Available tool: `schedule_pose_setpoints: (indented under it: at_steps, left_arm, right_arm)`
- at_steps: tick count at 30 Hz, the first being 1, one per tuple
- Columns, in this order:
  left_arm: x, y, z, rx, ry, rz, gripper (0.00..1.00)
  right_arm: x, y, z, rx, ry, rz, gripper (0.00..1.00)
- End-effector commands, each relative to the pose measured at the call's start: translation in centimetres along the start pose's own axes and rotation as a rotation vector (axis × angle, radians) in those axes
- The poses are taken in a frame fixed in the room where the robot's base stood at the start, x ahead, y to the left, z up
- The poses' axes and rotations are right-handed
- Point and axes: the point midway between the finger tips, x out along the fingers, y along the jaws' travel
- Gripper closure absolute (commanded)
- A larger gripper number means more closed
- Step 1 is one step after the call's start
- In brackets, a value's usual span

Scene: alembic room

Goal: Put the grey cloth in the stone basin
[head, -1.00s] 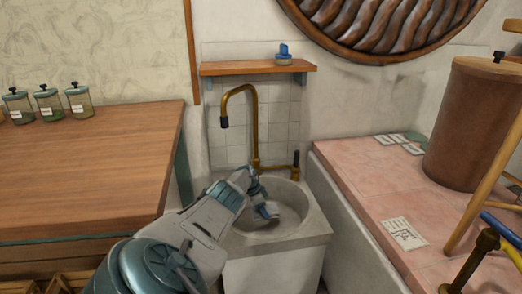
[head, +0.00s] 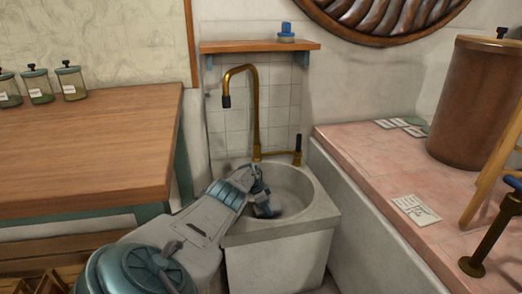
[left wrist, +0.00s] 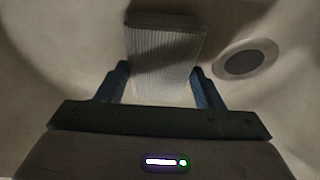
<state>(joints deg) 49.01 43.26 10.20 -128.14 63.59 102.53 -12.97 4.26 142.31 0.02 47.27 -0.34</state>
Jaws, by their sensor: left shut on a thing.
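The stone basin (head: 323,207) is a grey square-edged sink with a round bowl, below a brass tap. My left gripper (head: 264,208) reaches down inside the bowl. In the left wrist view, the grey cloth (left wrist: 165,50) is a folded, finely ribbed piece between the two fingers of my left gripper (left wrist: 160,85), which is shut on it. The bowl's pale inner surface and the dark round drain (left wrist: 245,62) lie behind and right of the cloth. I cannot tell whether the cloth touches the bowl. In the head view my gripper mostly hides it. My right gripper is not in view.
The brass tap (head: 255,110) rises at the back of the basin, under a small wooden shelf (head: 262,47). A wooden counter (head: 80,150) with glass jars (head: 37,85) stands left. A pink-tiled ledge (head: 375,165) with a brown bin (head: 475,100) borders the right.

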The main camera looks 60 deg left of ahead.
Motion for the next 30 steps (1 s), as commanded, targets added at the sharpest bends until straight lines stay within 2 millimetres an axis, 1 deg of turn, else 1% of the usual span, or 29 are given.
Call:
schedule_pose_setpoints:
  at_steps: [1, 10, 15, 16, 18, 19, 26, 30]
  left_arm:
    - [0.64, 0.07, -0.14, 0.000, 0.002, 0.000, 0.61]
    - [0.62, 0.13, -0.32, 0.000, 0.001, 0.000, 0.61]
    - [1.10, 0.13, -0.10, 0.000, 0.000, 0.000, 0.61]
    - [0.97, 0.12, -0.16, 0.000, 0.001, 0.000, 0.35]
    - [0.91, 0.13, -0.17, 0.000, 0.000, 0.000, 0.21]
    - [0.92, 0.13, -0.17, 0.000, 0.000, 0.000, 0.17]
    - [0.92, 0.14, -0.17, 0.000, 0.000, 0.001, 0.17]
    - [0.46, 0.13, -0.36, 0.000, 0.000, 0.000, 0.17]
  right_arm:
    - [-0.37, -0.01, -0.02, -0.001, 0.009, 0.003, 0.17]
    - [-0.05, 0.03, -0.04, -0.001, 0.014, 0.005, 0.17]
    - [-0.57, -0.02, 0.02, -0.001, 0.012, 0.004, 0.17]
    - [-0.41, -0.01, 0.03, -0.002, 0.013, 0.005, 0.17]
    - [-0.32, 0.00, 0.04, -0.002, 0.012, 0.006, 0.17]
    - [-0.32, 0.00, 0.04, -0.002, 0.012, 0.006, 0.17]
    - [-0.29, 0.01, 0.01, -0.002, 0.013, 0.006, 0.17]
    - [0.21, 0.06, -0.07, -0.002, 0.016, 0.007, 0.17]
